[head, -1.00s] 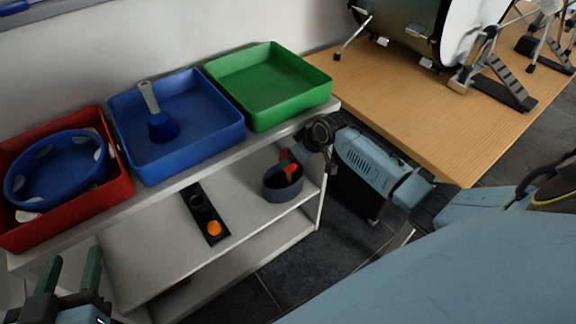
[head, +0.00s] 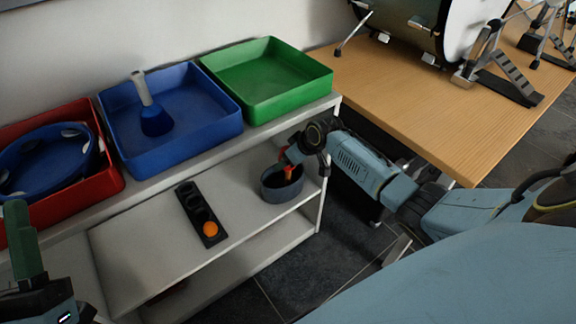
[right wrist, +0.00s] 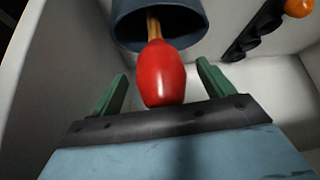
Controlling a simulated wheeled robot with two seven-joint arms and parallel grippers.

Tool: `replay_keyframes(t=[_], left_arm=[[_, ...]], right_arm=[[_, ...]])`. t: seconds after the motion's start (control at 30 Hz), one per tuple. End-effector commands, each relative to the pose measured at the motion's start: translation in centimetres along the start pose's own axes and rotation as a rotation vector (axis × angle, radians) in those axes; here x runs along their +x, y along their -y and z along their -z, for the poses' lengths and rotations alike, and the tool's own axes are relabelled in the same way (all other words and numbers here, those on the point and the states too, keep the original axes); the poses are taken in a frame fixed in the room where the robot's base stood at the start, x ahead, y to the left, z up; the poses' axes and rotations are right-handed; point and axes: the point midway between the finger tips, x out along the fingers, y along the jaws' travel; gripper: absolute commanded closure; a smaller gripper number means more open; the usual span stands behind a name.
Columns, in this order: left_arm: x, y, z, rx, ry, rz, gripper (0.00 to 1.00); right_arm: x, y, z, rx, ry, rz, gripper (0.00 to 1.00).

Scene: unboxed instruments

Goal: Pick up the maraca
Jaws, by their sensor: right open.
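The maraca has a red head (right wrist: 162,74) and a light wooden handle that runs into a dark grey round cup (right wrist: 158,22). In the head view its red head (head: 288,172) shows at the cup (head: 281,186) on the middle shelf. My right gripper (right wrist: 162,90) is open, with one green finger on each side of the red head; contact cannot be made out. In the head view the right gripper (head: 292,154) is at the cup, its fingers mostly hidden. My left gripper (head: 24,250) is at the lower left, with only one green finger clear.
Red (head: 112,183), blue (head: 190,153) and green (head: 265,120) trays stand on the shelf top. The red holds a blue tambourine (head: 30,185), the blue a grey-handled bell (head: 154,118). A black holder (head: 191,198) with an orange ball (head: 210,229) lies left of the cup. A wooden table (head: 430,110) stands right.

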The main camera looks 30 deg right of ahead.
Motion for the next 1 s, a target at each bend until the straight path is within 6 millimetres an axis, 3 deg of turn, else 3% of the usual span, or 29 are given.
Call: replay_keyframes(t=[0.27, 0.63, 1.0], left_arm=[[0.01, -0.01, 0.14, 0.000, -0.010, 0.000, 0.55], [0.02, 0.00, 0.13, 0.001, -0.010, 0.000, 0.55], [0.05, -0.01, -0.06, -0.001, 0.010, 0.000, 0.55]], right_arm=[[0.07, 0.02, 0.04, 0.000, 0.000, 0.000, 0.20], [0.07, 0.02, 0.01, 0.000, 0.000, 0.000, 0.68], [-0.04, 0.01, 0.06, 0.000, 0.000, 0.000, 0.69]])
